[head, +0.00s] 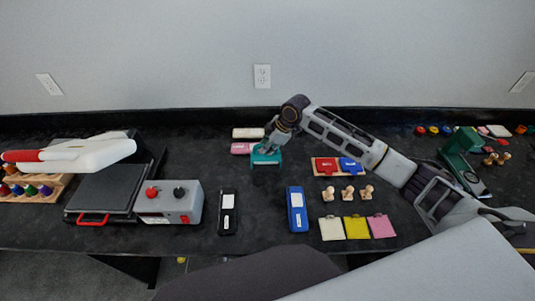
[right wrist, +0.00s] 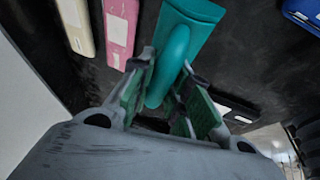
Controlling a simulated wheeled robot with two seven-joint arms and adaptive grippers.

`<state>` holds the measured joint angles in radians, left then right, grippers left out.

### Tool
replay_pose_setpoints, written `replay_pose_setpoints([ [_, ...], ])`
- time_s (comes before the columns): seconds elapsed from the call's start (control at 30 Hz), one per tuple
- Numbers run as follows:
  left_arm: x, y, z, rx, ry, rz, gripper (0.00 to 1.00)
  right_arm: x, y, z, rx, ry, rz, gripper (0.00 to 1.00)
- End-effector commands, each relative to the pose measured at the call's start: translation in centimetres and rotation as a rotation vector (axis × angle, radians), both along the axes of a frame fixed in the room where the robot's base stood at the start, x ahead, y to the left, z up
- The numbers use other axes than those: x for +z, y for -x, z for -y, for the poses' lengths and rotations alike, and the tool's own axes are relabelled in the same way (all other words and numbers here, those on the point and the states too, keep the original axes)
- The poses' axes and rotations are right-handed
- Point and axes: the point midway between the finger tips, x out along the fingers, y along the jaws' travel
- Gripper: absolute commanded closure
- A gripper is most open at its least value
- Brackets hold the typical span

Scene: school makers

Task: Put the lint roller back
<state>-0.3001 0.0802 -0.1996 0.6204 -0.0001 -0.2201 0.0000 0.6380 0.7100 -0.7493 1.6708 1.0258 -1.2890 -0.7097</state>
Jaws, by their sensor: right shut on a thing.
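The teal lint roller (head: 266,159) is in my right gripper (head: 272,146), near the back middle of the black table. In the right wrist view, the fingers (right wrist: 168,72) are closed around the handle of the lint roller (right wrist: 196,18). Its wide flat head points away from the palm. In the head view it appears just above or at the table top; I cannot tell whether it touches. The gripper partly hides its handle. My left gripper is not in view.
A pink block (head: 241,148) and a cream block (head: 248,132) lie just left of the roller. A tray with red and blue pieces (head: 338,167) is at right. A black case (head: 228,211) and blue case (head: 297,209) lie in front. A heat press (head: 185,205) stands left.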

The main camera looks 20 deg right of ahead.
Motion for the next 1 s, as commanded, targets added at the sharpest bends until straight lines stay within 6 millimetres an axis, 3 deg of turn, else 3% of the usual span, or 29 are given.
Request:
replay_pose_setpoints([
  [0.33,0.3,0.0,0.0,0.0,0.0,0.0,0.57,-3.8,0.0,0.0,0.001,0.0,0.001,1.0],
  [0.83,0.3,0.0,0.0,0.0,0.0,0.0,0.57,-4.3,0.0,0.0,0.0,0.0,0.001,1.0],
  [0.87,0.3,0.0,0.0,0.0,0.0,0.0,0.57,-4.4,0.0,0.0,0.0,0.0,0.0,0.8],
  [1.0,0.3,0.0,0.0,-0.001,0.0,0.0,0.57,-4.4,0.0,0.0,0.001,0.0,0.0,0.62],
])
